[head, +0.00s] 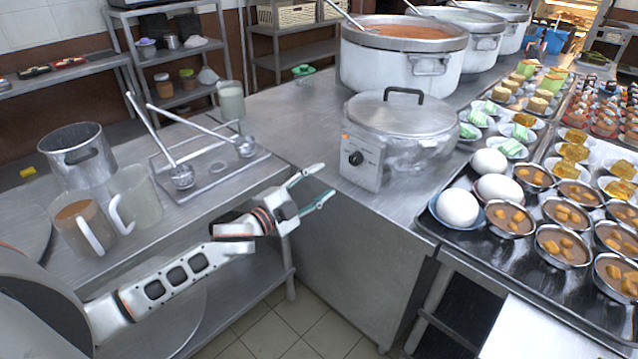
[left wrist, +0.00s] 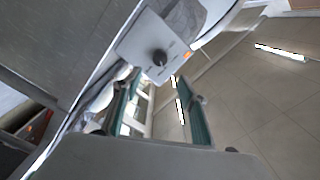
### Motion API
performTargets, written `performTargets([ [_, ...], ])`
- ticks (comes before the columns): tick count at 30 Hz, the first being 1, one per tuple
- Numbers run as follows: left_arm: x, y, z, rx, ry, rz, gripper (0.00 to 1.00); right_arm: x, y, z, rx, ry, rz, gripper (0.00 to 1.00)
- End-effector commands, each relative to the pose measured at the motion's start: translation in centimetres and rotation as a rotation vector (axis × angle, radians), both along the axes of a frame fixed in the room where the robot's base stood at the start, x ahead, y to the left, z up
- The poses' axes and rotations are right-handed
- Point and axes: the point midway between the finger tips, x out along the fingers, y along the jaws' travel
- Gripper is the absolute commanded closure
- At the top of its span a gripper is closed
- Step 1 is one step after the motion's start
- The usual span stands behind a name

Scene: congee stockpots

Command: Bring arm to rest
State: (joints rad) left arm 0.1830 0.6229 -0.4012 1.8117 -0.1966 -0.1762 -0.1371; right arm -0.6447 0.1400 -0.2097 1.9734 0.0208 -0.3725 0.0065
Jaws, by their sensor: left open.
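My left gripper (head: 312,188) is open and empty in the head view. Its arm reaches in from the lower left, and the gripper hangs over the gap in front of the metal counter, near its edge. In the left wrist view, its two green-padded fingers (left wrist: 160,112) stand apart with nothing between them. The lidded cooker (head: 401,125) stands on the counter beyond the fingertips, apart from them. Its front panel with a dark knob shows in the left wrist view (left wrist: 150,45). My right gripper is not in view.
A metal tray (head: 232,177) with two ladles lies on the left counter, beside a steel pot (head: 75,157) and jugs (head: 84,229). Large stockpots (head: 401,62) stand at the back. A dark tray (head: 462,236) of eggs and small bowls fills the right. Open floor (head: 293,325) lies below the gripper.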

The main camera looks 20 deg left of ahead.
Motion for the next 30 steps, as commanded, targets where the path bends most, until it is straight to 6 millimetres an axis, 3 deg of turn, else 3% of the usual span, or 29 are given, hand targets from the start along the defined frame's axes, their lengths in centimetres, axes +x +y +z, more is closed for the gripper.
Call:
performTargets([
  [13,-0.1,-0.1,-0.2,-0.004,0.004,0.001,0.58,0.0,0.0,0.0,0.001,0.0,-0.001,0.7],
  [17,-1.7,-0.9,-2.9,-0.054,0.062,0.008,0.58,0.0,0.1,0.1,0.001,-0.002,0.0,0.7],
  [20,-4.8,-2.2,-7.2,-0.144,0.161,0.029,0.58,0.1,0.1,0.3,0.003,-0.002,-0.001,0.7],
  [23,-9.1,-3.5,-12.2,-0.254,0.287,0.068,0.58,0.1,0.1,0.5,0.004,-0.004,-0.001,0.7],
  [30,-21.2,-5.8,-22.1,-0.505,0.584,0.212,0.58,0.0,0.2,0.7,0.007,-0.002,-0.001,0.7],
])
